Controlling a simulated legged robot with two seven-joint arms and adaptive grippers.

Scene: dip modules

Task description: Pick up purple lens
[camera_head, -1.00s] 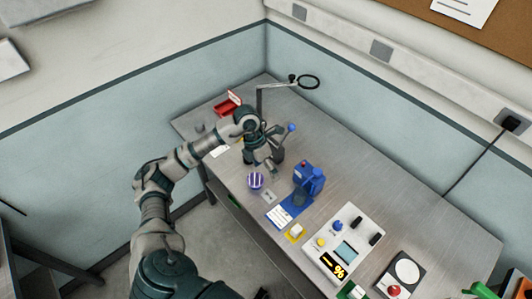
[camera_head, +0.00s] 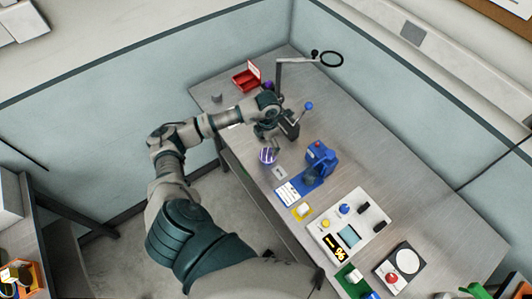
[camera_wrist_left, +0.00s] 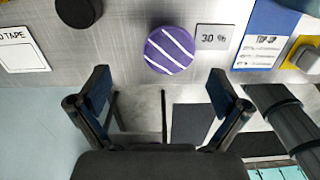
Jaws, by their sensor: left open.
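The purple lens (camera_head: 268,156), a round disc with white stripes, lies near the table's front edge. In the left wrist view the purple lens (camera_wrist_left: 169,50) sits beside a "30 %" label (camera_wrist_left: 212,37). My left gripper (camera_head: 271,143) is just behind the lens in the head view, with its lower part close to it. In the left wrist view my left gripper (camera_wrist_left: 160,82) is open and empty, with the lens beyond and roughly between its fingertips. My right gripper is not in view.
A blue device (camera_head: 320,158) stands right of the lens. A control panel (camera_head: 349,226) lies further right. A red box (camera_head: 246,76) and a lamp-like stand (camera_head: 279,75) are at the back. A dark round object (camera_wrist_left: 78,11) lies left of the lens in the wrist view.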

